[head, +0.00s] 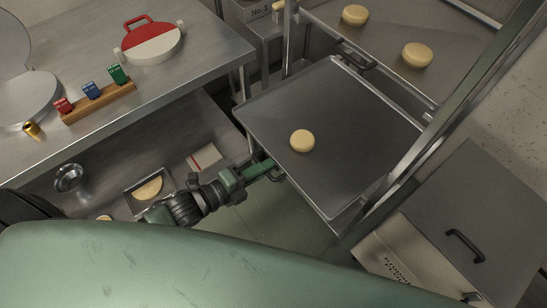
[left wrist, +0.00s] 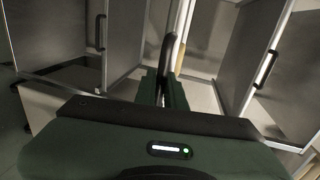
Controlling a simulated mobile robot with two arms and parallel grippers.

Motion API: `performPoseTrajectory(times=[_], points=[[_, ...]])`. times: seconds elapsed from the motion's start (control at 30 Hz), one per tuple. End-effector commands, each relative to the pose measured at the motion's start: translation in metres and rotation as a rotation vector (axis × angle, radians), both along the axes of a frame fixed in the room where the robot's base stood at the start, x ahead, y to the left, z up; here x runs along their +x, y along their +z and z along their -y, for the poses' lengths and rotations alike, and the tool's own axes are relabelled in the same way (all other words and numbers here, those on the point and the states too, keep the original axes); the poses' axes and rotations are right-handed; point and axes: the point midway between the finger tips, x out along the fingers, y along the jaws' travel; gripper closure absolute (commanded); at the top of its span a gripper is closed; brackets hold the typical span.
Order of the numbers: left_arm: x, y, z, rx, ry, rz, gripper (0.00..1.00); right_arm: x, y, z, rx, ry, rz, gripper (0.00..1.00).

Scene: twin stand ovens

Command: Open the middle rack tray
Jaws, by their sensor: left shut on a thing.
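A dark flat rack tray (head: 345,95) with one pale round bun (head: 302,140) on it sticks out from the rack, below and in front of another tray. That higher tray (head: 385,35) carries two buns and has a dark handle (head: 355,56) on its front edge. My left gripper (head: 270,168) is at the near left edge of the lower tray, shut on its handle, which is mostly hidden by the fingers. In the left wrist view the fingers (left wrist: 165,90) close around a dark curved handle bar (left wrist: 168,48). My right gripper is out of view.
A metal box with a handled lid (head: 480,215) stands right.

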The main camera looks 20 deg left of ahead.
Motion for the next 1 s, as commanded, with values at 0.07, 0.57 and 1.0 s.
performPoseTrajectory(times=[0.07,0.57,1.0], points=[[-0.003,-0.001,-0.002,0.001,0.0,-0.003,1.0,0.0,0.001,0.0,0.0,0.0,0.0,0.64],[-0.003,-0.001,-0.003,0.001,0.001,-0.001,0.67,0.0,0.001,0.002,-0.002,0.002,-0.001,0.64],[-0.017,0.001,-0.012,0.001,0.001,-0.003,0.67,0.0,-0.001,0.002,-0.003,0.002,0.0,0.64]])
